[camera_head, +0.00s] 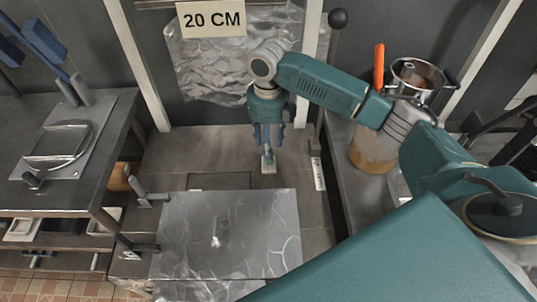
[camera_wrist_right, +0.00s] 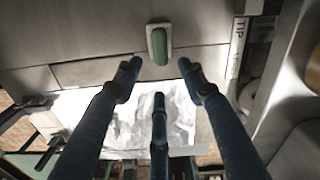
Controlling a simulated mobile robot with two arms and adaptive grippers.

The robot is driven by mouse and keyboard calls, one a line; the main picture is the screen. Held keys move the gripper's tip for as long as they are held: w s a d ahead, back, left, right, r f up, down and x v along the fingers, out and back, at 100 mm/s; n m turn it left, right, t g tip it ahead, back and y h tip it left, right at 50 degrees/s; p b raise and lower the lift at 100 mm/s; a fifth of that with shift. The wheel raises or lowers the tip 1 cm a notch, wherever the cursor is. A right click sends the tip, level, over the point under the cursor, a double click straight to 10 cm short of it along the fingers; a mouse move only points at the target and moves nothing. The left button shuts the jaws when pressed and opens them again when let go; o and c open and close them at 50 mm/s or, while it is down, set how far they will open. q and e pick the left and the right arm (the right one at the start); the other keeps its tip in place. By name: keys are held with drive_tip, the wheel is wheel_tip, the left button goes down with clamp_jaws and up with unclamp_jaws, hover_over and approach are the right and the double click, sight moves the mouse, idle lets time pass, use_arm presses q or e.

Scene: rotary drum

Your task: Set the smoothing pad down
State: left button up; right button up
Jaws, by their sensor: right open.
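The smoothing pad, a small pale block with a green handle, lies on the grey tiled surface (camera_head: 190,155) beyond the metallic sheet. In the head view the pad (camera_head: 268,163) shows just below my right gripper (camera_head: 268,138), which points down with its blue fingers apart. In the right wrist view the pad (camera_wrist_right: 159,46) sits ahead of the spread fingertips of my right gripper (camera_wrist_right: 160,78). No finger appears closed on it, and the gripper is empty. My left gripper is not in view.
A shiny metallic sheet (camera_head: 228,235) covers the near middle. A crinkled foil (camera_head: 215,65) hangs behind under a "20 CM" sign (camera_head: 211,18). A pot (camera_head: 418,75) and an orange-handled tool (camera_head: 379,65) stand right. A dark bench (camera_head: 105,150) with a metal plate is left.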

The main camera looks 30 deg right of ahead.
wheel_tip(320, 180, up, 4)
drive_tip(key=shift+f, duration=0.1)
idle(0.6)
